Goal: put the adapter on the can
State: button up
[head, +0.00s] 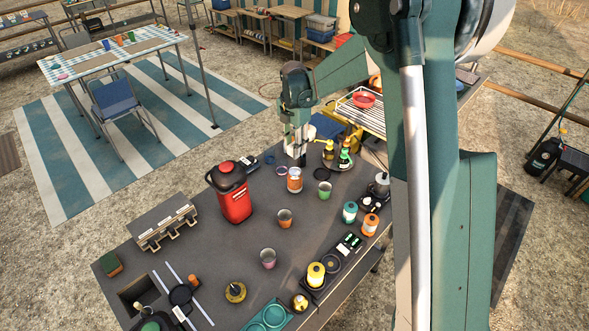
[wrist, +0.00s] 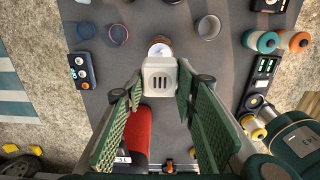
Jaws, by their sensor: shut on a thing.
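My gripper (wrist: 160,84) is shut on a white block with dark slots, the adapter (wrist: 161,76), which sits between the green finger pads. In the head view my gripper (head: 295,148) points down above the table, just behind the can. The can (head: 294,182) is orange and white and stands upright on the dark table. In the wrist view the can (wrist: 160,46) shows only partly, past the far edge of the adapter, which hides the rest. The adapter looks apart from the can's top, but the exact gap cannot be told.
A tall red jug (head: 235,200) stands left of the can. Bottles on a round tray (head: 338,163) are to the right.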

jog(key=shift+f, duration=2.9)
jog(key=shift+f, duration=0.1)
jog(key=shift+f+p, duration=0.35)
jog(key=shift+f, duration=1.45)
jog(key=shift+f, duration=0.1)
jog(key=o, duration=0.5)
jog(key=shift+c, duration=0.2)
jog(key=o, duration=0.5)
jog(key=shift+c, duration=0.2)
notch_tip(320, 180, up, 12)
jog(key=shift+r+b, duration=0.15)
jog(key=shift+b, duration=0.15)
